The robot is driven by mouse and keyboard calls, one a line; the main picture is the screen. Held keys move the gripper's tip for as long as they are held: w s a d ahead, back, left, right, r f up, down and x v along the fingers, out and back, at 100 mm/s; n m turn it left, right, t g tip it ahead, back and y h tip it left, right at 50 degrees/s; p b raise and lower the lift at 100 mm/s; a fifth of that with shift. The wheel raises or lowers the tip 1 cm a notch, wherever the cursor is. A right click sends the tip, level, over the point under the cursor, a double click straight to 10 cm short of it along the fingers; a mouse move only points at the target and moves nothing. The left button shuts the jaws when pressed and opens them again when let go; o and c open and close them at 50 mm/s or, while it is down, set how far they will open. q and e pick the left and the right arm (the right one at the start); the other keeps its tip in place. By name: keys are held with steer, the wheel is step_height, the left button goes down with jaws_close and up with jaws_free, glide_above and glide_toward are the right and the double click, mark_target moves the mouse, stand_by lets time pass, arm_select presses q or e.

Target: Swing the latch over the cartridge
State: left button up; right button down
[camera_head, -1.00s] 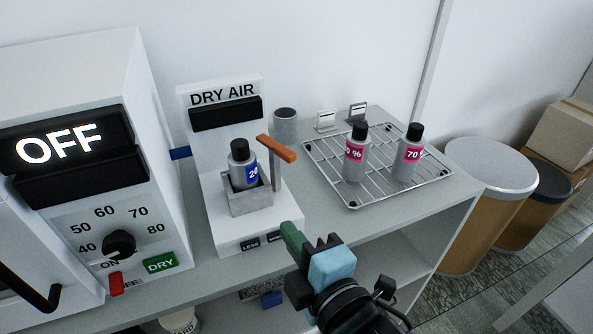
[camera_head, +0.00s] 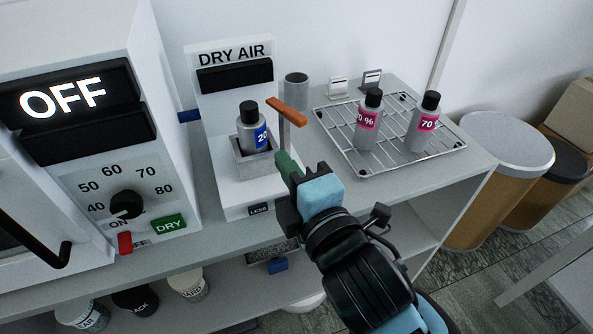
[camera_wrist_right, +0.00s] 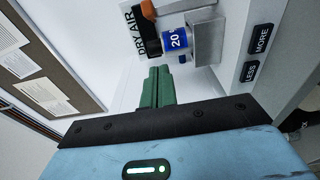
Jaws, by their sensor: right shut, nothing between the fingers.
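The cartridge (camera_head: 251,130), a grey bottle with a black cap and a blue label, stands upright in the grey metal holder (camera_head: 256,167) of the DRY AIR unit. The orange latch (camera_head: 286,112) sits on a thin post just right of the cartridge and points away from it, not over it. My right gripper (camera_head: 283,160) is shut and empty, its green fingertips just below the latch, by the post and the holder's right side. The right wrist view shows the green fingers (camera_wrist_right: 158,85) together near the cartridge (camera_wrist_right: 176,40) and latch (camera_wrist_right: 148,10). My left gripper is not in view.
A wire rack (camera_head: 390,150) with two pink-labelled bottles stands to the right. A grey cup (camera_head: 296,90) is behind the latch. A large OFF-display machine (camera_head: 80,140) stands on the left. Several lidded jars (camera_head: 188,284) are on the lower shelf.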

mark_target(284, 136)
steer(key=w, duration=0.8)
steer(key=shift+d, duration=0.3)
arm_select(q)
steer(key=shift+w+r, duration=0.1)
arm_select(e)
steer(key=shift+d, duration=0.15)
